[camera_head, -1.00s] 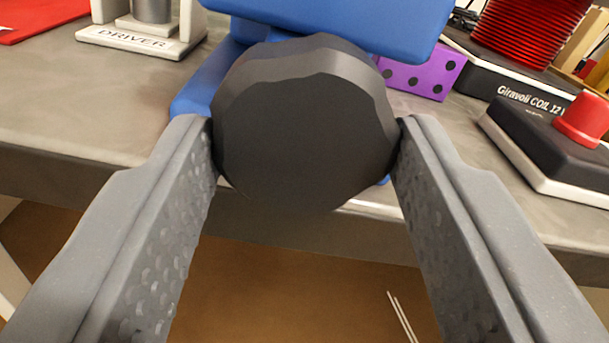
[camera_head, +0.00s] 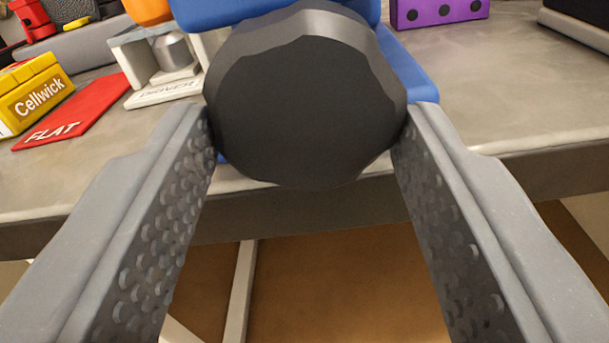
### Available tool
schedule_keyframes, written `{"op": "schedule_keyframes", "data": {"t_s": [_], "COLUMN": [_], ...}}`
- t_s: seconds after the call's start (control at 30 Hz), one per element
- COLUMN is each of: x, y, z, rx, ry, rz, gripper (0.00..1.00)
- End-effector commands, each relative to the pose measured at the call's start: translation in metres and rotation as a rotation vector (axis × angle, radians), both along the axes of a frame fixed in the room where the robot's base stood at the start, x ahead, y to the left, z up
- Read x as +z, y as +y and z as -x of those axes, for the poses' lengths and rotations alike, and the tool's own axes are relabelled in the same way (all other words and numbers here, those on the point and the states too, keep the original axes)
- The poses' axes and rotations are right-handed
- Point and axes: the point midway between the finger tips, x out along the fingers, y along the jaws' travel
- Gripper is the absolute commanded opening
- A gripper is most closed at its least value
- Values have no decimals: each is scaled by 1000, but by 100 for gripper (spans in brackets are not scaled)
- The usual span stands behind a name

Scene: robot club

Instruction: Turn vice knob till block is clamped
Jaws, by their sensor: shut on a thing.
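The dark grey faceted vice knob (camera_head: 303,110) fills the upper middle of the view, facing me. My gripper (camera_head: 308,122) is shut on it, with one textured grey finger on its left side and one on its right. The blue vice (camera_head: 410,72) is behind the knob on the workbench and is mostly hidden by it. The block and the gap between the jaws are out of sight, so I cannot tell whether anything is clamped.
The grey workbench (camera_head: 500,125) has its front edge below the knob. To the left are a red FLAT mat (camera_head: 85,108), a yellow Cellwick box (camera_head: 32,95) and a white DRIVER stand (camera_head: 165,92). A purple dotted block (camera_head: 437,12) is behind right.

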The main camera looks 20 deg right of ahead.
Motion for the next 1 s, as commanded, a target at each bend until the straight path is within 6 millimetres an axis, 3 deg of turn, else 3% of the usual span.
{"op": "schedule_keyframes", "data": {"t_s": [0.9,0.93,1.0], "x": [9,9,8], "y": [-5,-5,-4], "z": [0,0,0], "rx": [-10,-10,-9], "ry": [-17,-17,-16], "rz": [10,10,10], "gripper": [24,53,67]}}
